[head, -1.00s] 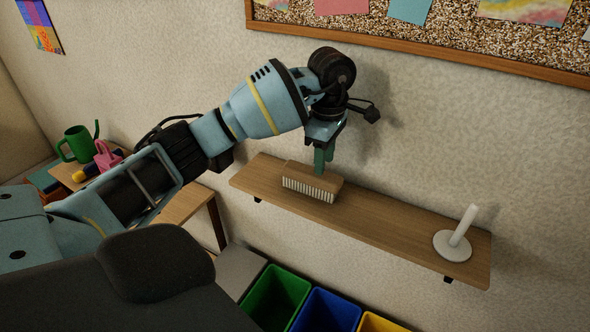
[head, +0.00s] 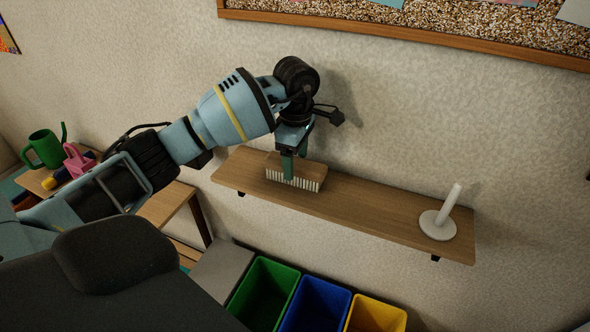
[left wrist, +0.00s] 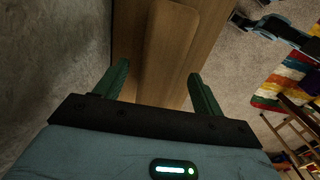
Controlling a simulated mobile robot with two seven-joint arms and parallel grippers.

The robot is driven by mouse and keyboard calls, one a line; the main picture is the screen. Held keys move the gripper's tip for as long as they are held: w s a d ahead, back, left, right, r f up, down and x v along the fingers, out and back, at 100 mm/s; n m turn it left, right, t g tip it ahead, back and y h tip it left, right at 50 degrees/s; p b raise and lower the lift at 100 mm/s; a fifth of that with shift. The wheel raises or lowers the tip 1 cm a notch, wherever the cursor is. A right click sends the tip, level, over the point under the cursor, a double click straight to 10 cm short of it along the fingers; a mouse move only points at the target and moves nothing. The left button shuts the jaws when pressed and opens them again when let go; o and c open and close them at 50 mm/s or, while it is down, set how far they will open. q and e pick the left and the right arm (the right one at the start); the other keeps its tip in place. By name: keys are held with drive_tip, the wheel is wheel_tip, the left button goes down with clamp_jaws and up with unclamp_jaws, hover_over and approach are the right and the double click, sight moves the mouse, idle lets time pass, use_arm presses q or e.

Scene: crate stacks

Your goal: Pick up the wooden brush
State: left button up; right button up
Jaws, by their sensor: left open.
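The wooden brush (head: 308,178) lies on the wall shelf (head: 370,208), toward the shelf's left end, with its pale bristles along its front side. My left gripper (head: 291,168) is over the brush, pointing down, with a green finger in front of the brush body. In the left wrist view the brush (left wrist: 168,48) lies lengthwise ahead, between the two spread green fingers (left wrist: 158,88). The gripper is open, and I see a gap between each finger and the brush. My right gripper is not in view.
A white holder with an upright rod (head: 438,224) stands at the shelf's right end. Green (head: 264,292), blue (head: 316,305) and yellow (head: 375,315) bins stand below. A cork board (head: 440,38) hangs above. A small table at left carries a green watering can (head: 44,148).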

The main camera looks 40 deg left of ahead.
sight(295, 161)
use_arm(q)
drive_tip(key=shift+a+f, duration=0.1)
drive_tip(key=shift+f, duration=1.45)
drive_tip(key=c, duration=1.1)
drive_tip(key=shift+r, duration=0.45)
drive_tip(key=r, duration=0.2)
drive_tip(key=shift+s+d+r, duration=0.15)
drive_tip(key=shift+d+r, duration=0.2)
drive_tip(key=shift+d, duration=0.05)
drive_tip(key=s+d, duration=0.2)
drive_tip(key=d, duration=0.2)
drive_tip(key=s+d+r, duration=0.1)
drive_tip(key=s+d, duration=0.2)
drive_tip(key=d, duration=0.1)
drive_tip(key=s+d+b, duration=0.1)
drive_tip(key=s+d, duration=0.2)
drive_tip(key=d, duration=0.2)
drive_tip(key=shift+r, duration=0.2)
